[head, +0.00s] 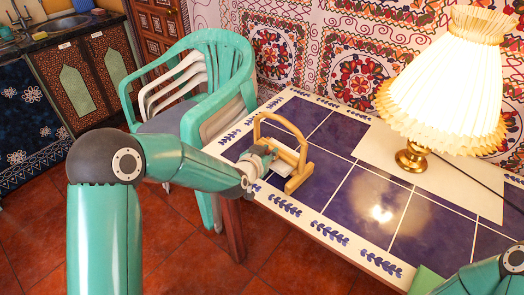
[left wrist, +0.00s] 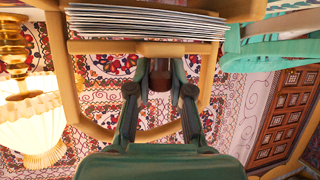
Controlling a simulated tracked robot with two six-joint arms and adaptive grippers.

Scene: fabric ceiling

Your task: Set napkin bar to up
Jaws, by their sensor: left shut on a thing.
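A light wooden napkin holder (head: 301,178) with an arched frame stands on the tiled table, with white napkins (head: 281,168) in it. In the left wrist view, which is upside down, the napkin stack (left wrist: 150,22) shows at the top, and the wooden napkin bar (left wrist: 105,48) lies across it, close to or touching it. My left gripper (head: 268,152) is at the holder, inside the arch. In the left wrist view its fingers (left wrist: 160,76) are shut on a dark brown knob-like part at the bar. Part of the grip is hidden. My right gripper is out of view.
A lit lamp (head: 448,80) with a pleated shade stands on the table (head: 365,207) behind and right of the holder. A green plastic chair (head: 190,85) stands close at the table's left.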

